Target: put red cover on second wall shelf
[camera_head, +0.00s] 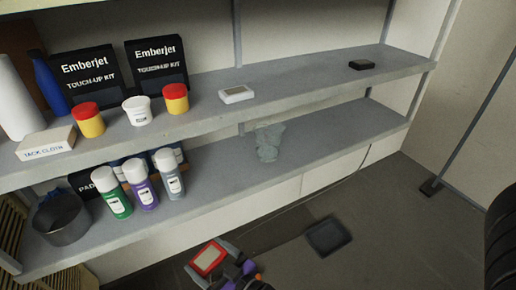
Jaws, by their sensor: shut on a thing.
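The red cover (208,259) is a small red rectangle with a pale beige centre, at the bottom of the head view. My gripper (225,264) is shut on it and holds it tilted, in front of and below the shelves. The lower part of my gripper is cut off by the picture's edge. Two grey wall shelves show: an upper shelf (300,82) and a lower shelf (335,131). A white cover-like piece (236,96) and a black one (361,65) lie apart on the upper shelf.
The upper shelf's left side holds Emberjet boxes (84,77), tubs and a tack cloth box (46,144). The lower shelf holds spray cans (140,184), a dark pot (62,218) and a translucent crumpled thing (268,141). Its right side is clear. A dark square (327,237) lies on the floor.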

